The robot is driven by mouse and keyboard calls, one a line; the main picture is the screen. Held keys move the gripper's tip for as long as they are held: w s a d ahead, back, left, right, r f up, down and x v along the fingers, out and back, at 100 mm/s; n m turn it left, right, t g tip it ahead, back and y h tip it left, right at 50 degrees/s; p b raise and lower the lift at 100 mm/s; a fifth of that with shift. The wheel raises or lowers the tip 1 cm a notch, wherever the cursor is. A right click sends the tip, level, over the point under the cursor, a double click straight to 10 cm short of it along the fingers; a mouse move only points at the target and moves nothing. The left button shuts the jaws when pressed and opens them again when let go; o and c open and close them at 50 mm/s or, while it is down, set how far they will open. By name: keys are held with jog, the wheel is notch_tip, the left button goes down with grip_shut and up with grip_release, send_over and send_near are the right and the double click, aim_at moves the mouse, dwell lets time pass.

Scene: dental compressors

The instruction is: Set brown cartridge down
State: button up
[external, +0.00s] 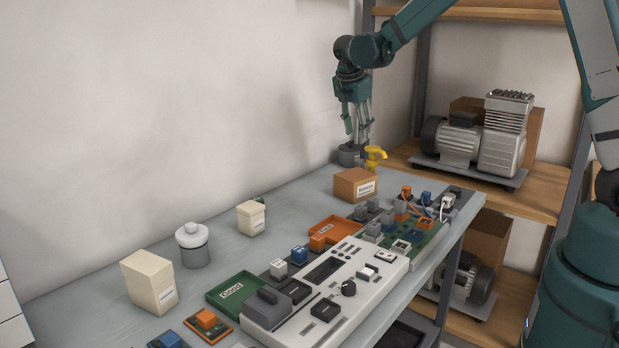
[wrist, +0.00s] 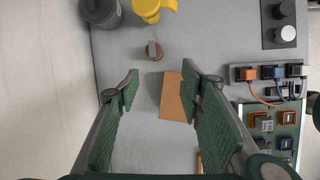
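A small round brown piece with a grey tab, which looks like the brown cartridge (wrist: 153,51), stands on the grey table just beyond my fingertips in the wrist view. It touches neither finger there. I cannot make it out in the external view. My gripper (wrist: 160,82) is open, with its green finger pads wide apart and nothing held between them. In the external view my gripper (external: 362,132) points down over the far end of the table, behind a brown box (external: 356,184). This box also shows in the wrist view (wrist: 172,98), partly behind the right finger.
A grey cup (external: 349,156) and a yellow tap-like part (external: 374,157) stand close to my gripper. Circuit boards with cables (external: 420,232), a white control panel (external: 335,283), a green tray (external: 232,291) and an orange tray (external: 334,228) fill the right side. Clear table lies left of the brown box.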

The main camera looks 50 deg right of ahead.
jog(key=s+a+r+m+t+y, duration=0.15)
jog(key=s+a+r+m, duration=0.25)
jog(key=s+a+r, duration=0.4)
jog(key=s+a+r+m+t, duration=0.2)
jog(key=s+a+r+m, duration=0.3)
jog(key=s, duration=0.5)
jog(key=s+a+m+t+y, duration=0.1)
jog(key=s+a+m, duration=0.2)
jog(key=s, duration=0.7)
jog(key=s+a+m+t+y, duration=0.1)
jog(key=s+a+m, duration=0.3)
jog(key=s, duration=0.5)
jog(key=a+t, duration=0.1)
jog(key=a, duration=0.1)
jog(key=shift+s+a+f+y, duration=0.2)
jog(key=shift+s+a+y, duration=0.15)
jog(key=shift+s, duration=0.05)
